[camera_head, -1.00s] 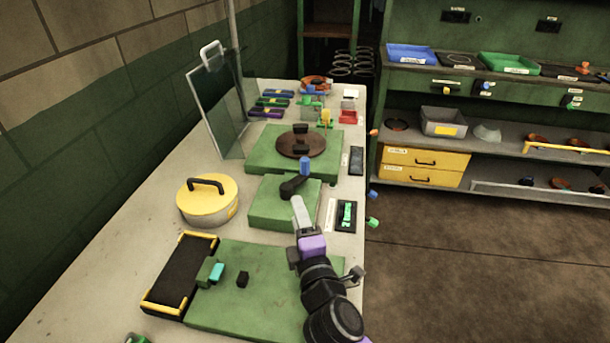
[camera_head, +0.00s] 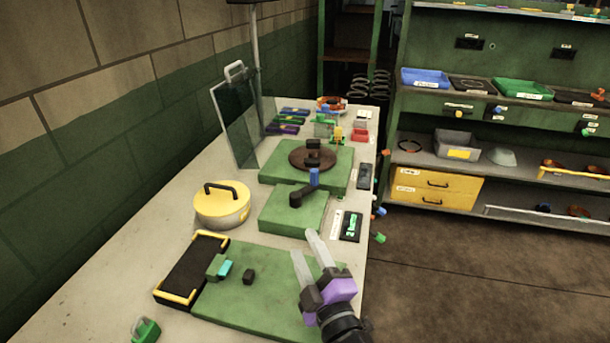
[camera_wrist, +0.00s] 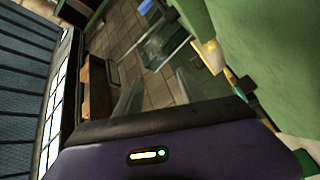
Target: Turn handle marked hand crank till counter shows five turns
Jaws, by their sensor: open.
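The hand crank is a black arm (camera_head: 303,191) with an upright blue knob (camera_head: 314,178), mounted on a green block (camera_head: 285,218) in the middle of the bench. The knob points to the far right of the block. A black counter (camera_head: 351,226) with green characters lies just right of the block; the text is too small to read surely. My gripper (camera_head: 304,245) is open and empty, with pale fingers spread, in front of the crank block and apart from the knob. The wrist view shows my purple gripper body, but I cannot make out the crank there.
A yellow lidded pot (camera_head: 222,206) stands left of the crank. Behind it is a green base with a brown disc (camera_head: 312,158), and a clear upright panel (camera_head: 236,125). A green plate (camera_head: 235,300) and black tray (camera_head: 190,268) lie nearer. Shelves stand right across open floor.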

